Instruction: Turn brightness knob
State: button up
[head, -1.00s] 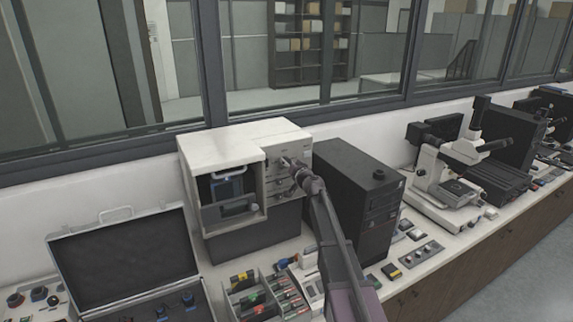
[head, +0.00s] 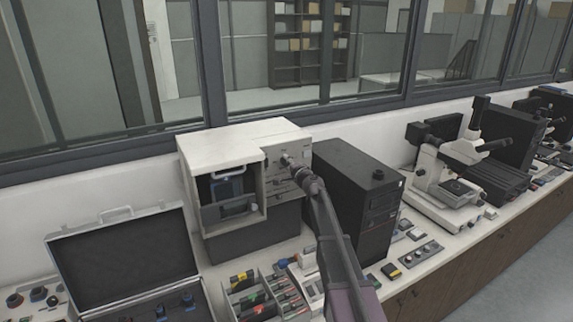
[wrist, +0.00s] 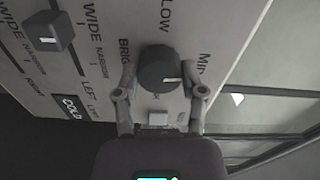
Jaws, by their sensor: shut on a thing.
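The brightness knob (wrist: 157,68) is a dark round knob with a white mark, on the light panel of the white press unit. Letters reading "BRIG" stand beside it in the wrist view. My gripper (wrist: 160,82) has one finger on each side of the knob and is shut on it. In the head view my gripper (head: 294,166) reaches the unit's front panel (head: 272,178), and the arm hides the knob there. The white mark points to the lower right in the wrist view.
Another dark knob (wrist: 48,32) sits to the left on the panel. A small light button (wrist: 158,118) is just below the brightness knob. A black computer tower (head: 352,195) stands close to the right of the unit. An open case (head: 125,262) lies at the left.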

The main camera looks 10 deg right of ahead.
jog(key=shift+m, duration=0.9)
jog(key=o, duration=1.1)
jog(key=shift+o, duration=0.2)
jog(key=v, duration=1.2)
